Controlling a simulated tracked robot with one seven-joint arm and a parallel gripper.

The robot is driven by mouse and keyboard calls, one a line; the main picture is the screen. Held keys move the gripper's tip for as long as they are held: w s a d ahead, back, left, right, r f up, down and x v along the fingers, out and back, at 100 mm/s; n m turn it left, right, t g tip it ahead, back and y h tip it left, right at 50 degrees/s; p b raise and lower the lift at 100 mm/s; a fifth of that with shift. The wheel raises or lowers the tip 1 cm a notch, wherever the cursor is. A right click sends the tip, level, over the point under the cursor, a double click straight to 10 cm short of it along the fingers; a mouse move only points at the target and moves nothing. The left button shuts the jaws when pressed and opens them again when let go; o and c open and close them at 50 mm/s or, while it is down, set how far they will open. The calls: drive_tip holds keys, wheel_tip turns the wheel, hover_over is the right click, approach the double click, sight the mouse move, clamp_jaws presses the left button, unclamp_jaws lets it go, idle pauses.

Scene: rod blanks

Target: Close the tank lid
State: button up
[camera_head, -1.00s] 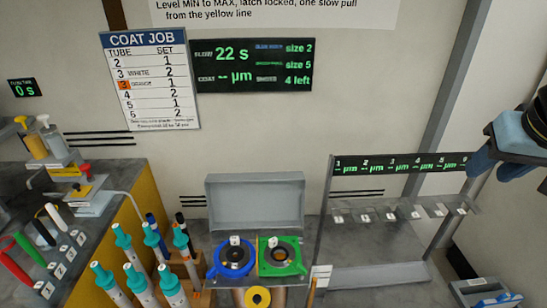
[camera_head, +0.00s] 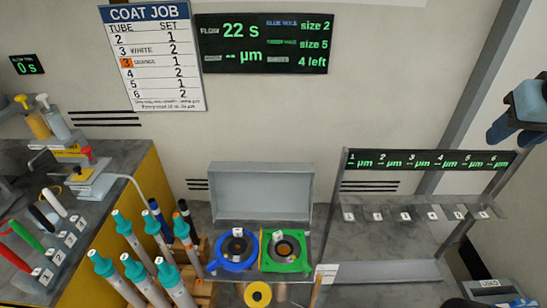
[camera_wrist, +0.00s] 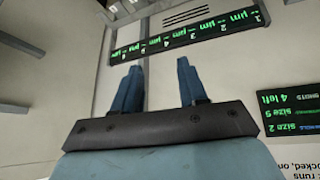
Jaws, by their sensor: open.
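The tank lid (camera_head: 262,190) is a grey metal panel standing upright, open, at the back of the tank in the head view. In front of it a blue ring fitting (camera_head: 235,252) and a green square fitting (camera_head: 285,251) sit side by side on the tank's top. My gripper (camera_head: 500,135) is at the far right, high up and well away from the lid. The wrist view also shows my gripper (camera_wrist: 160,85), its two blue fingers apart with nothing between them. The lid is not visible in the wrist view.
Teal-capped tubes (camera_head: 135,265) stand just left of the tank. A rack (camera_head: 420,215) with a numbered display stands to its right. A yellow-sided bench (camera_head: 140,225) with colored handles is at the left. A yellow roll (camera_head: 258,294) is at the tank's front.

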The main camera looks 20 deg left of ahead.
sight(266, 165)
drive_tip(key=w+a+r+n+t, duration=0.15)
drive_tip(key=w+n, duration=0.25)
drive_tip(key=w, duration=0.8)
drive_tip(key=w+a+n+t, duration=0.3)
drive_tip(key=w, duration=0.8)
drive_tip(key=w+a+f+n+y, duration=0.3)
drive_tip(key=w+a+f+n, duration=0.1)
drive_tip(key=w+a, duration=0.3)
drive_tip(key=w+a+f+n+y, duration=0.4)
drive_tip(key=w+a+n, duration=0.1)
drive_tip(key=w+a, duration=0.1)
drive_tip(key=a+f+n+g+y, duration=0.75)
drive_tip(key=a+f, duration=0.65)
drive_tip(key=a, duration=0.2)
drive_tip(key=s+a+f+n+g+y, duration=0.35)
drive_tip(key=s+f+n+g, duration=0.55)
drive_tip(key=s+f+g, duration=0.6)
drive_tip(key=x, duration=0.8)
drive_tip(key=r+x, duration=0.1)
drive_tip(key=x, duration=0.4)
drive_tip(key=shift+w, duration=0.15)
